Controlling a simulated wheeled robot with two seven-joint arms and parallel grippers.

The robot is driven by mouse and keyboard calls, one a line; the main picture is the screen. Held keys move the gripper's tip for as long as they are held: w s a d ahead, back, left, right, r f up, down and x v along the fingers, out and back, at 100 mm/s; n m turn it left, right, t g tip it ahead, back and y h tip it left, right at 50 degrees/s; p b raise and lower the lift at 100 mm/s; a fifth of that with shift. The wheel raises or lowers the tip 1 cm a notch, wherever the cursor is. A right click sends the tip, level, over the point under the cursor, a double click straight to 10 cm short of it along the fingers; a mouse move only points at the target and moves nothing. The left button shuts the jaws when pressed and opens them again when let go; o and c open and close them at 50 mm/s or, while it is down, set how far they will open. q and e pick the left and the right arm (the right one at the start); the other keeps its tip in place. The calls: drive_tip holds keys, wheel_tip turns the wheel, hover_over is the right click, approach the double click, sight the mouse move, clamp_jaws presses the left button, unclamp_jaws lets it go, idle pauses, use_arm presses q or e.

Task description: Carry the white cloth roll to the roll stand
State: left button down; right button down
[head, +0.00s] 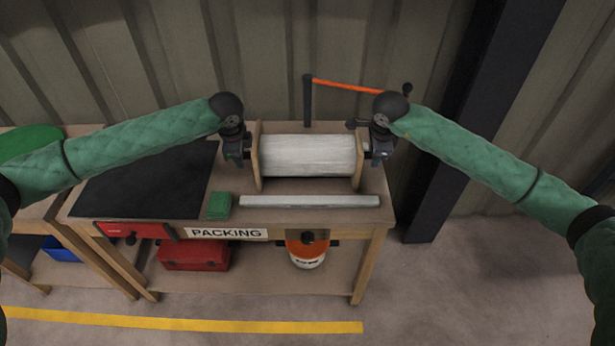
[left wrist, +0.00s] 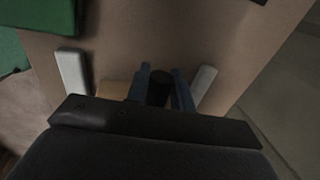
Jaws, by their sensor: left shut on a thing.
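The white cloth roll (head: 308,156) lies level between the two wooden side plates of the roll stand (head: 257,158) at the back of the packing bench. Whether its core rests in the plates or hangs just above them, I cannot tell. My left gripper (head: 242,150) is at the roll's left end, just outside the left plate. In the left wrist view its fingers (left wrist: 160,88) are shut on the dark core end (left wrist: 158,86). My right gripper (head: 376,150) is at the roll's right end, outside the right plate; its jaws are too small to read.
The packing bench (head: 290,212) carries a black mat (head: 150,180), a green block (head: 219,206) and a pale bar (head: 309,202) in front of the stand. A dark post with an orange arm (head: 345,86) stands behind. A steel column (head: 470,130) rises at the right.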

use_arm(q)
drive_tip(key=shift+f+b, duration=0.3)
drive_tip(key=shift+f, duration=0.05)
use_arm(e)
drive_tip(key=shift+f, duration=0.4)
use_arm(q)
drive_tip(key=c, duration=1.2)
unclamp_jaws()
drive_tip(key=shift+r, duration=0.1)
use_arm(e)
drive_tip(key=c, duration=1.2)
unclamp_jaws()
drive_tip(key=shift+r, duration=0.15)
use_arm(q)
wheel_tip(320, 180, up, 12)
drive_tip(key=s, duration=0.2)
drive_tip(key=shift+s, duration=0.2)
use_arm(e)
wheel_tip(320, 180, up, 12)
drive_tip(key=s, duration=0.2)
drive_tip(key=shift+s, duration=0.2)
drive_tip(key=shift+f, duration=0.2)
